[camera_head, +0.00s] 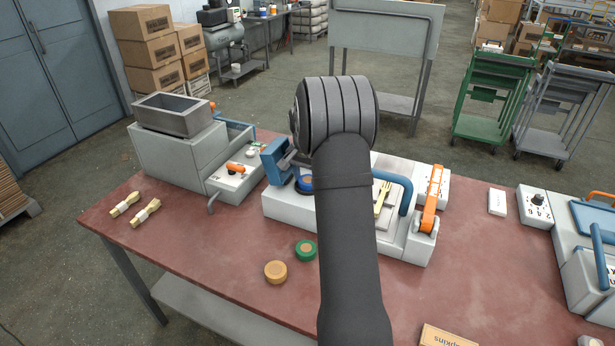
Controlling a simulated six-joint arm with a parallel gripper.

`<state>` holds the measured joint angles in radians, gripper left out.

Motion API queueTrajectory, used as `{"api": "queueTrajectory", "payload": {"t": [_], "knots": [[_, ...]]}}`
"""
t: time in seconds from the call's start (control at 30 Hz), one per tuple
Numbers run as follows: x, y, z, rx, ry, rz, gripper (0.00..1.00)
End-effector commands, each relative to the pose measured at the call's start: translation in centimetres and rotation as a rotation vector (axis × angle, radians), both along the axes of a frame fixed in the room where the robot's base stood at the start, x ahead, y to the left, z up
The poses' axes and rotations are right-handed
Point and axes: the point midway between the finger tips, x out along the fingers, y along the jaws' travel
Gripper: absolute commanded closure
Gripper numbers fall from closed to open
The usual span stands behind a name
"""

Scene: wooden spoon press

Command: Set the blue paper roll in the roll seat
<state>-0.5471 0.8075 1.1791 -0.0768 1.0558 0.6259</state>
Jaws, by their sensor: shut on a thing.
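The blue paper roll (305,184) shows only in part, low over the left half of the middle white machine (276,208). My dark arm covers its right side. My gripper (296,170) is mostly hidden behind the arm; a grey part shows just above the roll, and it is shut on the roll. The roll seat is hidden, so I cannot tell whether the roll touches it. A green roll (306,250) and a tan roll (275,272) lie on the table in front.
The red table (200,256) holds a grey machine (160,150) at the left and another machine (590,262) at the right. The middle machine has a blue handle (404,192) and an orange lever (431,200). Wooden bundles (146,212) lie at the left.

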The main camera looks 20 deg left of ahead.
Motion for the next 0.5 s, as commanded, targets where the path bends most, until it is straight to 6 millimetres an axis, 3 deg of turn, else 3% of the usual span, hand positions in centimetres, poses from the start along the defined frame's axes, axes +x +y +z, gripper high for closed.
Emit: {"api": "queueTrajectory", "payload": {"t": [0.03,0.1,0.13,0.5], "knots": [[-0.01,-0.01,-0.07,0.0,0.001,0.0,0.41],[-0.01,-0.02,-0.07,-0.001,0.001,0.0,0.27],[-0.01,-0.02,-0.07,-0.001,0.001,0.0,0.25],[-0.02,0.02,0.72,0.001,-0.002,0.0,0.25]]}}
